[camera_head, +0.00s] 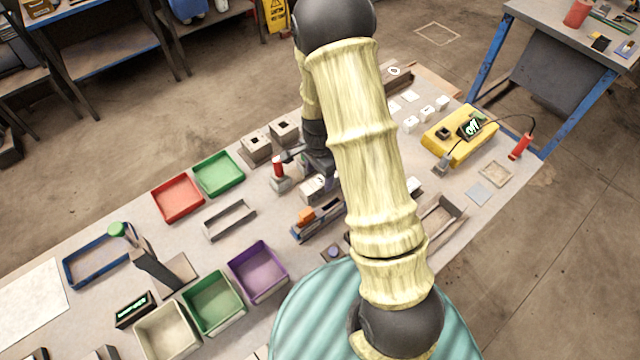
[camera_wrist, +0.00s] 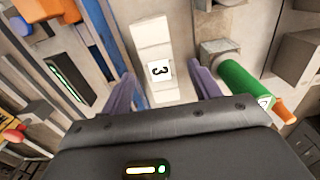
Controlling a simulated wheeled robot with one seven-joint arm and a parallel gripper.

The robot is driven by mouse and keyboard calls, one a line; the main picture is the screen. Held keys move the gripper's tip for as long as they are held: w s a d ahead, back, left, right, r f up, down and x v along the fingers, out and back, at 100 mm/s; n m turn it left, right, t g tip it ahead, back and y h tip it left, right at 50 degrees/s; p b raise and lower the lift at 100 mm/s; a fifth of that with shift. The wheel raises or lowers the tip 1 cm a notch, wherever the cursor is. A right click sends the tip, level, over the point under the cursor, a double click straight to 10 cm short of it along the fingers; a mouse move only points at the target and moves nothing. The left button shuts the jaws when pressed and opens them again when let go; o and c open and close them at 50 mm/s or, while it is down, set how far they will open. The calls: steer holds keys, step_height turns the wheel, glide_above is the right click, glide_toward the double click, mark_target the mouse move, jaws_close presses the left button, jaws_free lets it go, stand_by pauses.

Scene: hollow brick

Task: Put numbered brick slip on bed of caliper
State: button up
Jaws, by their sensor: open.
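A white numbered brick slip (camera_wrist: 160,71) with a black "3" shows in the wrist view, in line with other plain white pieces (camera_wrist: 150,32). My gripper (camera_wrist: 167,82) is open, with its two purple fingers on either side of the numbered slip and apart from it. Whether the fingers are down at the slip's height I cannot tell. In the head view a long blue-grey device with an orange block (camera_head: 306,215), which looks like the caliper, lies just in front of my gripper. Its orange part (camera_wrist: 52,12) shows at the upper left of the wrist view. My arm hides part of this area.
Red (camera_head: 177,198), purple (camera_head: 258,272) and green trays stand to the left. A yellow instrument (camera_head: 459,135) stands at the right. Bare table shows around the narrow grey tray (camera_head: 229,220).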

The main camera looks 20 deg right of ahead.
mark_target(320, 180)
steer(key=shift+d+f+p, duration=0.15)
steer(key=shift+f+p, duration=0.35)
steer(key=shift+f, duration=1.6)
steer(key=shift+w, duration=0.1)
steer(key=c, duration=1.3)
steer(key=shift+c, duration=0.2)
steer(key=shift+r, duration=0.15)
step_height(320, 180, up, 10)
steer(key=shift+f+b, duration=0.1)
steer(key=shift+b, duration=0.75)
